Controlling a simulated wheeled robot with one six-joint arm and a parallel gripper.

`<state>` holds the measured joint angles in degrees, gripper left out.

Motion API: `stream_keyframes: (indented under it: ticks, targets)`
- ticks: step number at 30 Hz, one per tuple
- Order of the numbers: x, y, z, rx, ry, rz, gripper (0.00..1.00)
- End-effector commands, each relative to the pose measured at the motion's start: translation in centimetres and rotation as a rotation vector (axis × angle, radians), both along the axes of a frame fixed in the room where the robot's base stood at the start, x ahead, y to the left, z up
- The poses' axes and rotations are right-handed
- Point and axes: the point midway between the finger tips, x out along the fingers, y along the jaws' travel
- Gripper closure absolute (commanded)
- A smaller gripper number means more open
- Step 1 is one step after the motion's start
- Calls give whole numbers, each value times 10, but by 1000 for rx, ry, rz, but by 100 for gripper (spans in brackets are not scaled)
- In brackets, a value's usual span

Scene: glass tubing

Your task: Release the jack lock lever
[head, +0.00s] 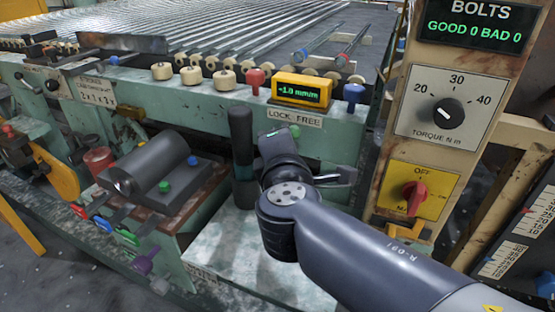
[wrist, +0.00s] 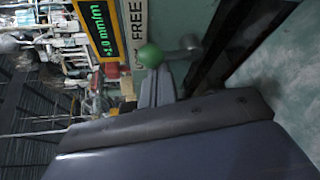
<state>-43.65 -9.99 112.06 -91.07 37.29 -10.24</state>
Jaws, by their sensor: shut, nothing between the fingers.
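The lock lever has a green ball knob (head: 295,131), just below the white LOCK FREE label (head: 294,118) on the pale green machine front. In the wrist view the green knob (wrist: 150,55) sits on a short grey metal arm (wrist: 184,50), beside the partly hidden label (wrist: 138,25). My gripper (head: 272,136) is shut and empty, with its end close to the left and below the knob in the head view. In the wrist view my gripper (wrist: 156,86) lies just below the knob. Whether it touches the knob I cannot tell.
A dark upright cylinder (head: 241,135) stands close left of my gripper. A yellow level display (head: 302,91) reading about 1.0 mm/m sits above the label, between red and blue knobs. A post with dials (head: 447,112) stands at right. A grey motor (head: 150,165) lies at left.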

Motion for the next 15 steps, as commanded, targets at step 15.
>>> stream_keyframes:
  ticks: [15]
  targets:
    - [-3, -10, -1, -2, 1, -1, 100]
